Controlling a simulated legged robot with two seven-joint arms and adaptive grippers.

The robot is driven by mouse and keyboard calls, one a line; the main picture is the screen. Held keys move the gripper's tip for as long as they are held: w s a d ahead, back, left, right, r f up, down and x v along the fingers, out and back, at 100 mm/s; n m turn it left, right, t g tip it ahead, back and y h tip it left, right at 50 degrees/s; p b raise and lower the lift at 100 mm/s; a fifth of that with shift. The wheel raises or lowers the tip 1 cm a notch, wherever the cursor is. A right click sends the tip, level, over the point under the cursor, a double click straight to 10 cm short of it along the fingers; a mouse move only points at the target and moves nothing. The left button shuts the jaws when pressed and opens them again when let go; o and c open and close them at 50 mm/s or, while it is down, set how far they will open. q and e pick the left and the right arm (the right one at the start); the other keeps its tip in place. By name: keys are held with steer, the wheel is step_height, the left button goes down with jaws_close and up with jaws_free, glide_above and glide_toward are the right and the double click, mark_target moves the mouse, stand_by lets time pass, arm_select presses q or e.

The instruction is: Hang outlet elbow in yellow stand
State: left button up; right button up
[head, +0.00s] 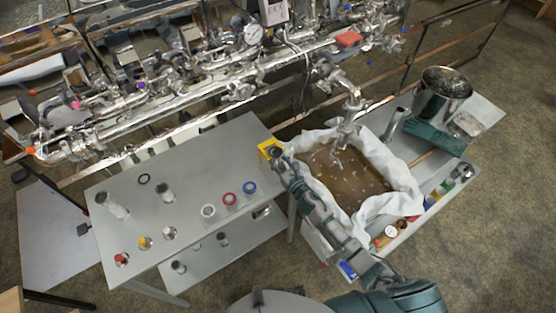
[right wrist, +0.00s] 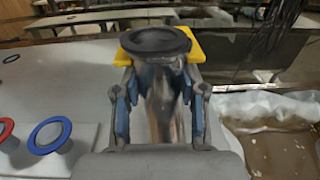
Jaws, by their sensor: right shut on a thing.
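The yellow stand (head: 264,146) is at the right end of the grey table, and it also shows in the right wrist view (right wrist: 199,50). My right gripper (head: 280,158) reaches up to it from the lower right. In the right wrist view, my right gripper (right wrist: 160,105) is shut on the outlet elbow (right wrist: 162,85), a shiny metal tube with a dark round end. The dark end lies in front of or over the yellow stand; whether it rests in it I cannot tell. The elbow's lower part is hidden by the gripper. My left gripper is out of view.
The grey table (head: 185,180) bears blue (head: 250,188), red (head: 229,199) and white (head: 208,211) rings, and several fittings at its left. A cloth-lined bin (head: 405,180) of brown liquid stands right of my arm. Steel piping (head: 200,75) runs behind the table.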

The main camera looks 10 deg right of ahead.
steer(key=shift+w, duration=0.2)
steer(key=shift+b+x, duration=0.3)
steer(key=shift+x, duration=0.8)
steer(key=shift+a, duration=0.1)
steer(key=shift+f+b, duration=0.2)
steer(key=shift+b, duration=0.1)
steer(key=o, duration=1.3)
steer(key=v, duration=1.2)
